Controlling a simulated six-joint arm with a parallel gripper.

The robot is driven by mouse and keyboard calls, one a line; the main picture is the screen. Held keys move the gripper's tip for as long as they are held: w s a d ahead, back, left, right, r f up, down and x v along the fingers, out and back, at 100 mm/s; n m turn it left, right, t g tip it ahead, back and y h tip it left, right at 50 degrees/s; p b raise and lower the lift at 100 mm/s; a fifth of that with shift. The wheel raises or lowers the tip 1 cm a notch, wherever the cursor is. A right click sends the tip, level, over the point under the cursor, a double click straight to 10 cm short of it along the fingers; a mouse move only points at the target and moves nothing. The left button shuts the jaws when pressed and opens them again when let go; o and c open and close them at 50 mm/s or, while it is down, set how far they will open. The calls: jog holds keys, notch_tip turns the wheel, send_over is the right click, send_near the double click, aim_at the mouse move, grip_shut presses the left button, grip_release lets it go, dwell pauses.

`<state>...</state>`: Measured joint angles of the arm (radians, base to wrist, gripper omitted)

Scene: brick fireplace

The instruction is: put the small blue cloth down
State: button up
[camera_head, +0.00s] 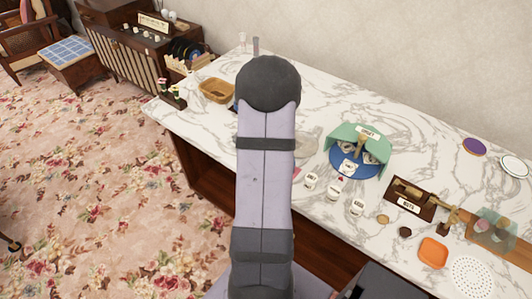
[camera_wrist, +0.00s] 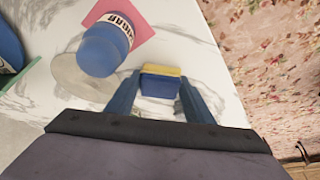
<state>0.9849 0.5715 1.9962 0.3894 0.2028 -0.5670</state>
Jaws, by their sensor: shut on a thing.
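In the wrist view my gripper (camera_wrist: 158,78) has its two dark blue fingers on either side of a small blue cloth (camera_wrist: 160,87), and it is shut on it. The cloth looks like a compact blue block with a yellow strip along its far edge. The pale marble counter (camera_wrist: 218,78) lies beyond and below it; I cannot tell whether the cloth touches the counter. In the head view my own arm hides the gripper and the cloth.
In the wrist view a blue labelled jar (camera_wrist: 103,52) stands left of the gripper, near a pink square (camera_wrist: 135,22) and a pale round disc (camera_wrist: 72,80). The counter edge and flowered carpet (camera_wrist: 270,60) are at right. A basket (camera_head: 216,90) sits left of my arm.

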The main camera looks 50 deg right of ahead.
jog(key=shift+f, duration=0.1)
jog(key=o, duration=1.1)
jog(key=shift+r, duration=0.4)
jog(key=v, duration=1.1)
jog(key=shift+s+a+r+b, duration=0.15)
jog(key=shift+r+b, duration=0.05)
jog(key=shift+b, duration=0.25)
